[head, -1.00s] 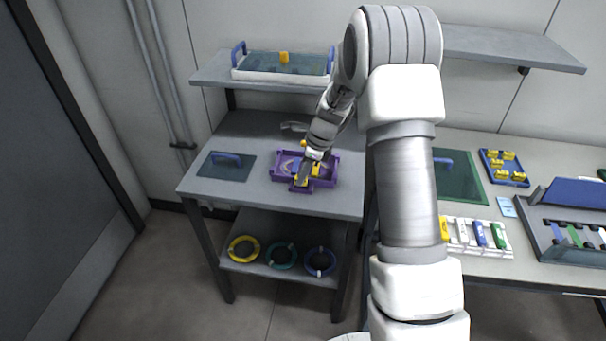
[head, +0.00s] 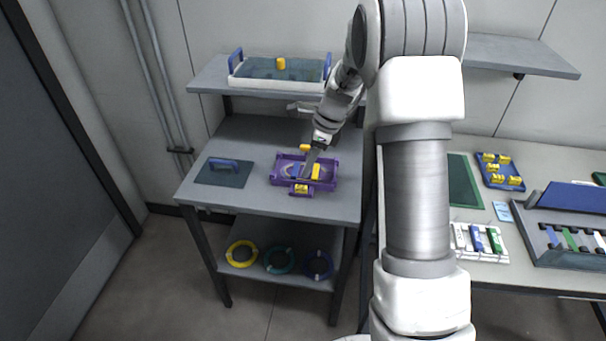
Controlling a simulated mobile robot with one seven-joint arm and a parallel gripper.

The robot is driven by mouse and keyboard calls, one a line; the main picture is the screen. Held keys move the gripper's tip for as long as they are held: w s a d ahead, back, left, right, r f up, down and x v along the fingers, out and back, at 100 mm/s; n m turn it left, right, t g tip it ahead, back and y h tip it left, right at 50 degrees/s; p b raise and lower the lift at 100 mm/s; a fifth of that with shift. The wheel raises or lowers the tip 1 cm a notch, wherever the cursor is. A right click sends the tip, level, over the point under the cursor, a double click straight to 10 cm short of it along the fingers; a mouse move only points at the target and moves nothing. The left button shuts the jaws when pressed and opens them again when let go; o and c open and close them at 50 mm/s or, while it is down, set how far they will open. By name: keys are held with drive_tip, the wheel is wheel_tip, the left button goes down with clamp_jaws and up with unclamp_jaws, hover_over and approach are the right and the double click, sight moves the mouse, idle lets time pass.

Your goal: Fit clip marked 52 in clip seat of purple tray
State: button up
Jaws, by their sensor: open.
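The purple tray (head: 331,183) lies on the left table. A small yellow clip (head: 300,188) with a dark mark sits at the tray's front projection, apparently in the clip seat; the mark is too small to read and I cannot tell how deep it sits. My gripper (head: 307,174) is open, pointing down over the tray just behind this clip, and appears clear of it. Its fingers are small and partly merge with the tray's contents. A yellow piece (head: 316,171) and a blue piece (head: 294,170) show inside the tray.
A dark panel with a blue handle (head: 223,172) lies left of the tray. A shelf above holds a white tray (head: 276,85) with blue handles. On the right bench are a blue tray of several yellow clips (head: 501,171) and a white rack (head: 480,254).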

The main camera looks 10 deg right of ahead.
drive_tip(key=s+a+r+n+t+h, duration=0.2)
drive_tip(key=s+r+n, duration=1)
drive_tip(key=s+r, duration=0.55)
drive_tip(key=s+r+n+t+h, duration=0.1)
drive_tip(key=s+r+n+t, duration=0.1)
drive_tip(key=s+n, duration=0.8)
drive_tip(key=s, duration=0.3)
drive_tip(key=shift+n, duration=0.3)
wheel_tip(320, 180, up, 4)
drive_tip(key=p, duration=0.4)
drive_tip(key=shift+a+r+p, duration=0.1)
drive_tip(key=shift+r+p, duration=0.1)
drive_tip(key=shift+p, duration=0.1)
